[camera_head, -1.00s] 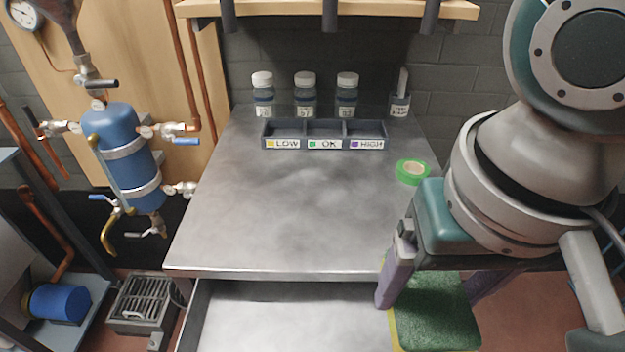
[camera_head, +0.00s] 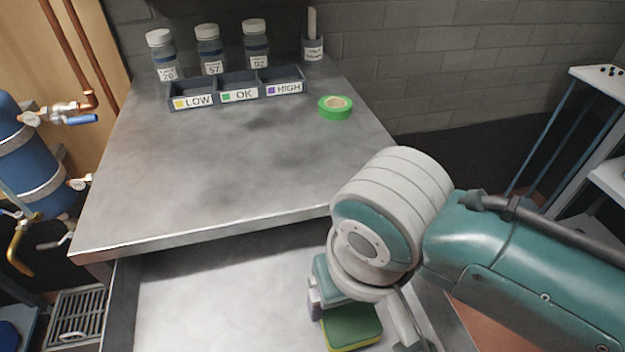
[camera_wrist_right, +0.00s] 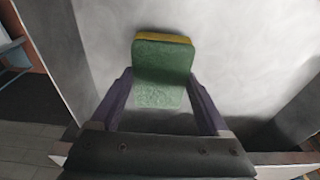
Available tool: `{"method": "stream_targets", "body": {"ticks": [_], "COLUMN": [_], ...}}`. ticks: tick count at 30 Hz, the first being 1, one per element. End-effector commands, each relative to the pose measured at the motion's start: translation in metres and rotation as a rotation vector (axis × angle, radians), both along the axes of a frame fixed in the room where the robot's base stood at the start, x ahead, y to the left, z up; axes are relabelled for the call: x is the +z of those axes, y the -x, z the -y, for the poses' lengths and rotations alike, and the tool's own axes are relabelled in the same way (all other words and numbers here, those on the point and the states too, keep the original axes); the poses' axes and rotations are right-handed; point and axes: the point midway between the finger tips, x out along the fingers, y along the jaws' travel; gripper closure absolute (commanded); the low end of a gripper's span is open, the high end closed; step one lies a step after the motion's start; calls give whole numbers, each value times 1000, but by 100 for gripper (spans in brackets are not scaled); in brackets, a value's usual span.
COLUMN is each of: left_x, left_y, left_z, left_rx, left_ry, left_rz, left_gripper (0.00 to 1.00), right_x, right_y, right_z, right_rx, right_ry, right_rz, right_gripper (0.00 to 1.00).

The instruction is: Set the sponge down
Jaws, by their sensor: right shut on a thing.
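The sponge (camera_head: 352,328) has a green scouring face and a yellow layer. My right gripper (camera_head: 326,303) is shut on it, over the open drawer (camera_head: 225,300) under the bench. In the right wrist view the sponge (camera_wrist_right: 163,60) sits between the two purple fingers of the right gripper (camera_wrist_right: 160,86), with its far end sticking out beyond them. The pale metal drawer floor (camera_wrist_right: 240,50) lies behind it. I cannot tell whether the sponge touches this floor. My left gripper is not in view.
The steel bench top (camera_head: 200,170) above the drawer is mostly clear. It holds a three-part tray (camera_head: 238,94) marked LOW, OK and HIGH, several white-capped bottles, a cup of strips (camera_head: 313,49) and green tape (camera_head: 335,108). Drawer walls flank the sponge.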

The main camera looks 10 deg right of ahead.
Motion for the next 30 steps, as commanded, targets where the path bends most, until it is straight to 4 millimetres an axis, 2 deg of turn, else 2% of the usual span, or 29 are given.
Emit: {"method": "stream_targets", "body": {"ticks": [1, 3, 15, 16, 21, 30], "left_x": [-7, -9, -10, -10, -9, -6], "left_y": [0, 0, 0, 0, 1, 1], "left_z": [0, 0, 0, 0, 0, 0], "left_rx": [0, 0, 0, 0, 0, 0], "left_ry": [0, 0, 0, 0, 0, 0], "left_rz": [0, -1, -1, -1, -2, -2], "left_gripper": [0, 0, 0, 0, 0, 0], "right_x": [-11, -17, -21, -20, -20, -14], "right_y": [0, 0, 0, 0, 0, 0], "right_z": [0, 0, 0, 0, 0, 0], "right_rx": [0, 0, 0, 0, 0, 1], "right_ry": [0, 0, -1, -1, -1, -1], "right_rz": [-1, 0, 0, 0, 0, 2], "right_gripper": [72, 72, 72, 19, 0, 0]}}
